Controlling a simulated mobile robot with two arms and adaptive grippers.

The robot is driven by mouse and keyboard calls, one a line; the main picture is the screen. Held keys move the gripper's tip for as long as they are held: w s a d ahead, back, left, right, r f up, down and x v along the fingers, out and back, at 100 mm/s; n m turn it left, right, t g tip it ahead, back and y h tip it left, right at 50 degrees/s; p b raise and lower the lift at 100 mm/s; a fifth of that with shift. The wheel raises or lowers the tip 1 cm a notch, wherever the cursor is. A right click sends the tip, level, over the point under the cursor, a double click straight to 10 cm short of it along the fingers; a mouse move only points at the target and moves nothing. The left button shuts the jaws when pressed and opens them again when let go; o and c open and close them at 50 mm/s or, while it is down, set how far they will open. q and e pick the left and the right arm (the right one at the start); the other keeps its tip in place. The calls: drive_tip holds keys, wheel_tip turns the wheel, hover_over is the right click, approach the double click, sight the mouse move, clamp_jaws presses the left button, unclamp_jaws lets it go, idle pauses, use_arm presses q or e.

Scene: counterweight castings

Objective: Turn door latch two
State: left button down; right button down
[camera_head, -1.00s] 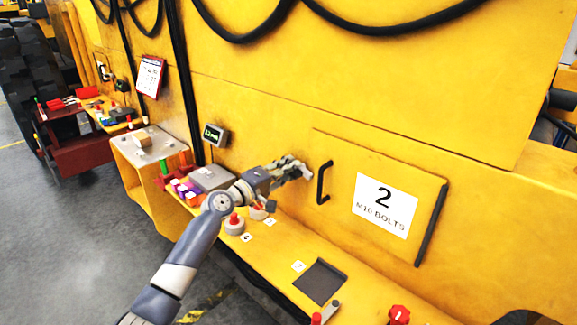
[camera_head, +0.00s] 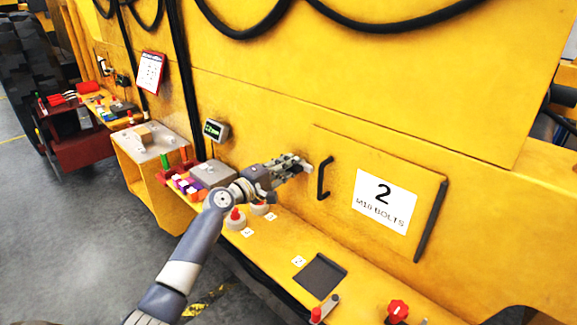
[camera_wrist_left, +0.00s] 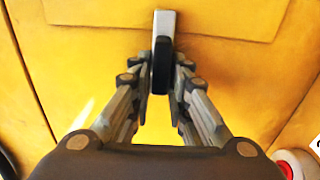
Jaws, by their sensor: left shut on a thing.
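The yellow door (camera_head: 425,190) carries a white label reading "2 M10 BOLTS" (camera_head: 385,201). A black pull handle (camera_head: 324,178) is near its left edge. My left gripper (camera_head: 306,163) is at that edge, just left of the handle and apart from it. In the left wrist view, my left gripper (camera_wrist_left: 157,84) is shut on a latch (camera_wrist_left: 161,58), grey with a black front part, which lies across the door's edge seam. In the head view, my fingers hide the latch. My right gripper is not in view.
Below the door, a yellow shelf holds red-topped knobs (camera_head: 236,217), a dark tray (camera_head: 320,276) and a red star knob (camera_head: 398,311). A small display (camera_head: 215,131) and a grey box (camera_head: 213,173) are left of the gripper.

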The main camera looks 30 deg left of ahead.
use_arm(q)
drive_tip(key=c, duration=1.6)
unclamp_jaws()
drive_tip(key=v, duration=1.2)
drive_tip(key=shift+f, duration=0.1)
